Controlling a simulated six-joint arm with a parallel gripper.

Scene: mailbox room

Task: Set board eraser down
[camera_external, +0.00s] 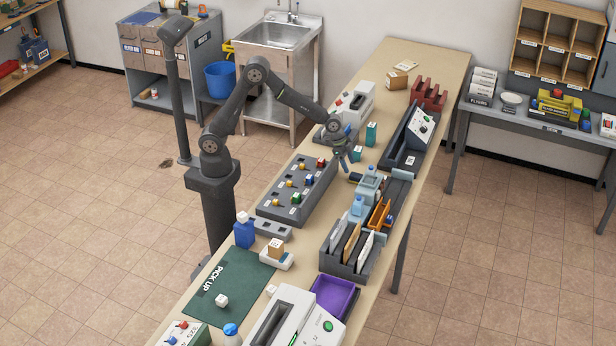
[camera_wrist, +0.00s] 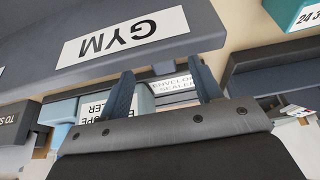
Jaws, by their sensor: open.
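My gripper (camera_external: 350,163) is above the long workbench, near the light-blue machine (camera_external: 369,184) in the middle. In the wrist view, its two dark blue fingers (camera_wrist: 165,83) stand apart, and no object is clearly held between them. A small dark block (camera_external: 355,177) with a pale side lies just below the fingers, left of the light-blue machine. It may be the board eraser, but it is too small to tell.
A grey panel with coloured knobs (camera_external: 283,207) lies left of the gripper. A dark sorter with envelopes (camera_external: 337,262) stands nearer the camera, and a long grey unit (camera_external: 410,155) is to the right. A dark surface labelled GYM (camera_wrist: 125,38) fills the wrist view's upper left. A teal box (camera_external: 371,133) stands behind.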

